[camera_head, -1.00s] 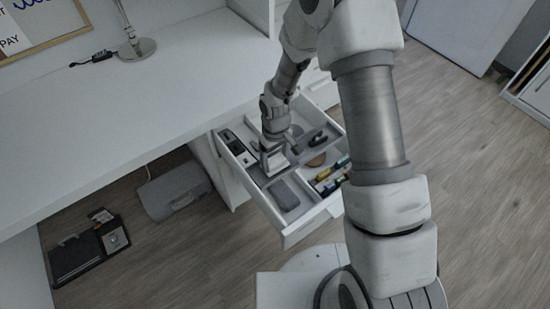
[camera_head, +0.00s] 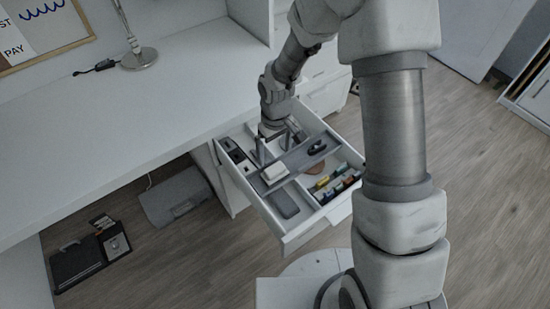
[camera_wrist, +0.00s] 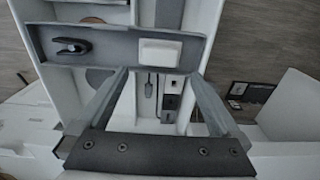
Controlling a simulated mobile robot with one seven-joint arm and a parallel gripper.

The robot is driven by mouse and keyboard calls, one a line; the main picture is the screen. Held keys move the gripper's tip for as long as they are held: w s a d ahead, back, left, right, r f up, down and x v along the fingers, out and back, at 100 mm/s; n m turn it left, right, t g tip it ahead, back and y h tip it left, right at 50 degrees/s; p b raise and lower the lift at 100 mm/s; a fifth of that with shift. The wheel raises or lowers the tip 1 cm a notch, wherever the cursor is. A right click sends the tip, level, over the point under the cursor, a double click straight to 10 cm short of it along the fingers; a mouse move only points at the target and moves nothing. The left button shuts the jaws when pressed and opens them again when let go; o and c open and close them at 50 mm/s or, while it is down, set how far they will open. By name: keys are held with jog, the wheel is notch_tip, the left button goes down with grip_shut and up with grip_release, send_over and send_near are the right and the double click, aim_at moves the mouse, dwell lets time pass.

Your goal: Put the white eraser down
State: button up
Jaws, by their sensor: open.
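The white eraser (camera_head: 276,172) lies on a grey tray (camera_head: 266,184) that spans the open drawer. It also shows in the wrist view (camera_wrist: 160,52), near the right end of the tray. My gripper (camera_head: 280,148) is open and empty, over the drawer just behind the eraser. In the wrist view the two fingers (camera_wrist: 160,80) stand wide apart, with the eraser beyond the gap between them. No finger visibly touches the eraser.
A small dark object (camera_wrist: 70,46) lies at the other end of the tray. The drawer (camera_head: 290,237) holds a dark grey case (camera_head: 285,203) and several coloured items (camera_head: 335,186) in compartments. The white desktop (camera_head: 120,120) is to the left.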

jog(key=shift+r, duration=1.9)
jog(key=s+d+r+m+t, duration=0.1)
jog(key=s+d+r+m, duration=0.15)
jog(key=r, duration=0.55)
jog(key=s+d+r+m+t, duration=0.1)
jog(key=s+d+r, duration=0.3)
jog(key=r, duration=0.3)
jog(key=s+d+r+m+t, duration=0.1)
jog(key=s+d+r+t, duration=0.2)
jog(key=r, duration=0.5)
jog(key=s+d+r+m, duration=0.2)
jog(key=s+d+r, duration=0.1)
jog(key=s, duration=0.6)
jog(key=shift+r, duration=0.5)
jog(key=shift+r+p, duration=0.1)
jog(key=shift+p, duration=0.2)
notch_tip(320, 180, up, 10)
jog(key=p, duration=1)
jog(key=shift+r, duration=0.15)
